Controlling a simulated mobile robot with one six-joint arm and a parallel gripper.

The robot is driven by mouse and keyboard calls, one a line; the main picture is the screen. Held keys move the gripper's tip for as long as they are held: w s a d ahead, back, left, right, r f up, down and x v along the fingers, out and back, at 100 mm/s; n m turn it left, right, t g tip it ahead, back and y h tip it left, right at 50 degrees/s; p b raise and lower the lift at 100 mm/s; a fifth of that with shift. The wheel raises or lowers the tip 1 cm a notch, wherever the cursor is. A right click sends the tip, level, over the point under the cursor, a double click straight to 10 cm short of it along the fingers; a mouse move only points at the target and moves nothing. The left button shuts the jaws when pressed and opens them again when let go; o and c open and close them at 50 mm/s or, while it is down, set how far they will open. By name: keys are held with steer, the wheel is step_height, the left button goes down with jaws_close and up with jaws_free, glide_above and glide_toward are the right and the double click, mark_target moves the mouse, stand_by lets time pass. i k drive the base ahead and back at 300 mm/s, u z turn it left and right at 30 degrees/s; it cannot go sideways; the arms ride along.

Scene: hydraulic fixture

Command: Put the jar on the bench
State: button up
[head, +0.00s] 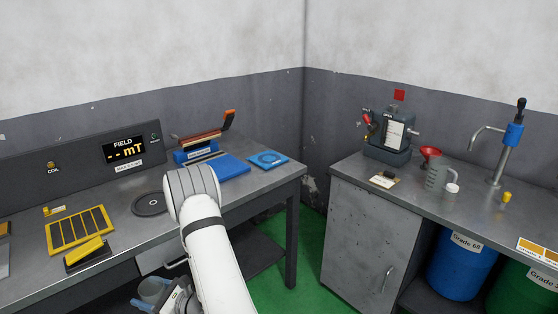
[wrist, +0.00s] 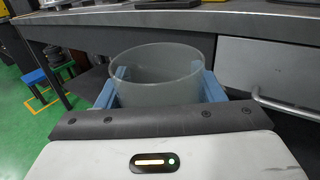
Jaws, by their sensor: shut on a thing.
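The jar (wrist: 158,88) is a translucent grey open-topped cylinder, seen upright in the wrist view. My gripper (wrist: 160,98) is shut on it, with a blue finger on each side. In the head view the jar (head: 153,289) shows low at the left, in front of and below the bench top, partly cut off by my arm. The bench (head: 118,231) is grey metal with a drawer under its front edge. In the wrist view the bench edge (wrist: 250,20) runs above and behind the jar.
The bench holds a round dark plate (head: 151,203), a yellow slotted tray (head: 79,231), a blue block (head: 229,167) and a blue pad (head: 268,159). The drawer handle (wrist: 275,108) sticks out beside the jar. A second counter (head: 408,189) with a beaker and pump stands right.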

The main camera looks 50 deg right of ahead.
mark_target(362, 163)
steer(key=u, duration=0.15)
steer(key=i, duration=0.1)
steer(key=z, duration=1.9)
steer(key=i, duration=0.95)
steer(key=u, duration=0.2)
steer(key=k, duration=0.4)
steer(key=z, duration=0.1)
